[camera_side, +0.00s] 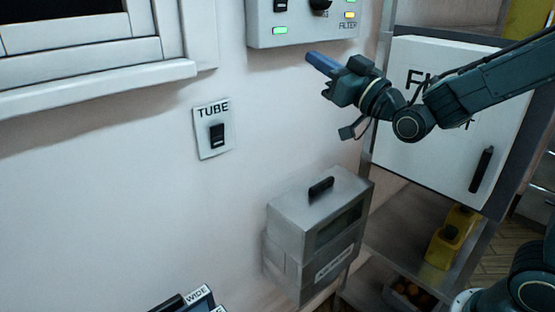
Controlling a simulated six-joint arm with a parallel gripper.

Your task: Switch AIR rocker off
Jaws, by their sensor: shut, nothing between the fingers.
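A grey control panel (303,37) is cut off by the top edge of the side view. It carries a dark rocker (281,5) at the left, only partly in view, with a lit green lamp (280,31) below it. No AIR label is readable, so I cannot tell whether this is the AIR rocker. My gripper (309,58) is just below the panel's lower edge, its blue fingers shut and empty, pointing up and left. I cannot tell if they touch the wall.
A TUBE switch plate (213,137) is on the wall. A grey metal box (295,212) stands below. A white cabinet door (440,165) lies behind my arm. A window frame (100,85) is upper left.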

